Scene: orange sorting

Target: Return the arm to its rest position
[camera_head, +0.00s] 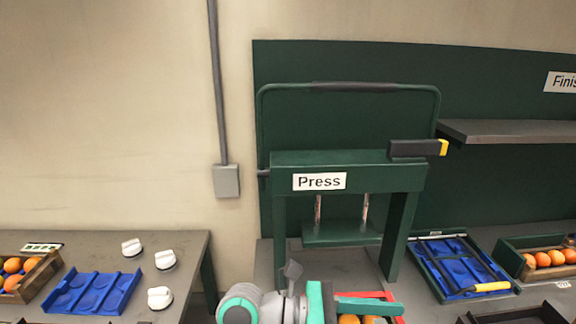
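Part of my arm shows at the bottom centre, with a rounded white and teal joint and grey links beside it. A small dark grey part (291,271) sticks up from it and may belong to my gripper. I cannot make out two fingertips, so I cannot tell whether the gripper is open or shut, or whether it holds anything. The arm is low, in front of the green press (348,159). Its lower end is cut off by the picture's edge.
Behind my arm, the press has a raised plate (340,236). A red-edged holder (388,296) with oranges is close right of the arm. Blue trays lie on the left table (190,243) and right of the press (462,262). A shelf (515,131) juts out at upper right.

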